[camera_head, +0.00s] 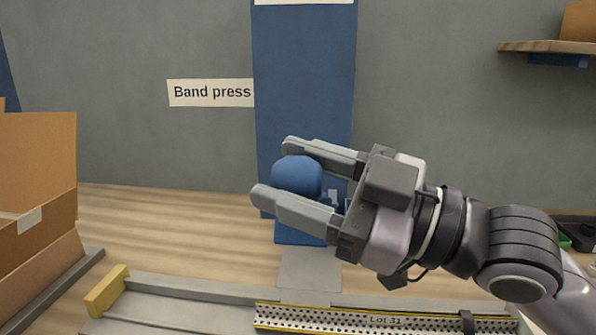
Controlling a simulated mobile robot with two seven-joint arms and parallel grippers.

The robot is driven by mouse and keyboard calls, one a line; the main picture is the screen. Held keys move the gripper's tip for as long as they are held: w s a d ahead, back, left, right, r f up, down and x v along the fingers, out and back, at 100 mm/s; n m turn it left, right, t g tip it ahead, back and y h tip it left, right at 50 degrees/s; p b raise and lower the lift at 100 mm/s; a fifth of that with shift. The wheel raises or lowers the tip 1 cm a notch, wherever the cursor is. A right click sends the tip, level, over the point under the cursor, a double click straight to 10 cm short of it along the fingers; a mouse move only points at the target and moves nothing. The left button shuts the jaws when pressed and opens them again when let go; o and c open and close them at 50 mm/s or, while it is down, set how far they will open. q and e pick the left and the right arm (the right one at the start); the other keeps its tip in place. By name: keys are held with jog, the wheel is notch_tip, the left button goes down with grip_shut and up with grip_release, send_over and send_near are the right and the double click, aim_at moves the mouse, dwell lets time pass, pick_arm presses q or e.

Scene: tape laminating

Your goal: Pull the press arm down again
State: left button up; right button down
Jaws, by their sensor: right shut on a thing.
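The band press is a tall blue column (303,75) against the back wall, beside a "Band press" label (212,92). A rounded blue knob (297,177), seemingly the end of the press arm, is in front of the column. My right gripper (276,170) comes in from the right and is shut on the blue knob, with one finger above and one below it. The rest of the press arm is mostly hidden behind the gripper. A grey plate (310,270) lies below the press. My left gripper is not in view.
A perforated strip with yellow edges marked "Lot 31" (385,320) lies in a grey track at the front. A yellow block (107,290) is at the track's left. An open cardboard box (38,165) stands at left. A shelf (545,47) is at upper right.

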jog(key=shift+c, duration=2.3)
grip_release()
jog(key=shift+d, duration=0.1)
